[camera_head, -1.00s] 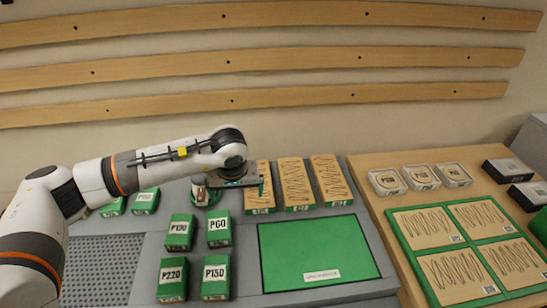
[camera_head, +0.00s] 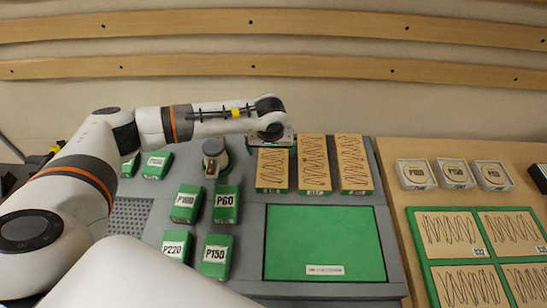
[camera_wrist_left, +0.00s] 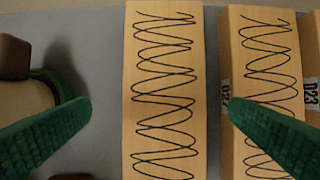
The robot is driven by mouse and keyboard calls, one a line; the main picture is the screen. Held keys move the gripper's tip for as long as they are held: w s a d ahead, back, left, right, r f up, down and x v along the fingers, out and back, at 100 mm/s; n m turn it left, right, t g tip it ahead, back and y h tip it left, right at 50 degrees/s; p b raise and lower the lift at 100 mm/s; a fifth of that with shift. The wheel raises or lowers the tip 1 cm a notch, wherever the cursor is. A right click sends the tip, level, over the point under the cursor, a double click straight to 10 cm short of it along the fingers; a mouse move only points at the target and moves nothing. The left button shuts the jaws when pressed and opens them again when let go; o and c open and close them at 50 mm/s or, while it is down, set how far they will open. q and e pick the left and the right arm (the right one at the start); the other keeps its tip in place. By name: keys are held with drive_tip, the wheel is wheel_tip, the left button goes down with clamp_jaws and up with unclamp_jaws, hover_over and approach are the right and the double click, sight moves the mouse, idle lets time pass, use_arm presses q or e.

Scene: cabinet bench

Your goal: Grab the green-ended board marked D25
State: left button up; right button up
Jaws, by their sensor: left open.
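Three light wooden boards with squiggle lines and green front ends lie side by side at the back of the grey bench: left (camera_head: 272,172), middle (camera_head: 314,165) and right (camera_head: 354,165). Their end labels are too small to read in the head view, so I cannot tell which is D25. My left gripper (camera_head: 273,140) is over the back end of the left board. In the left wrist view the open fingers (camera_wrist_left: 160,105) spread on either side of one board (camera_wrist_left: 165,60), with nothing between them gripped. The neighbouring board (camera_wrist_left: 262,50) is partly behind the right finger. My right gripper is out of view.
A wooden table (camera_head: 400,215) with a green tray adjoins at right.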

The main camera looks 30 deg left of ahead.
sight(273, 157)
use_arm(q)
drive_tip(key=shift+w+f+p, duration=0.15)
drive_tip(key=shift+f+p, duration=0.15)
drive_tip(key=shift+f, duration=0.1)
drive_tip(key=p+x, duration=0.1)
drive_tip(key=x, duration=0.2)
drive_tip(key=shift+w+d+f, duration=0.1)
drive_tip(key=shift+d, duration=0.05)
drive_tip(key=shift+w+f, duration=0.15)
drive_tip(key=shift+f, duration=0.3)
drive_tip(key=shift+r, duration=0.1)
drive_tip(key=c, duration=1.1)
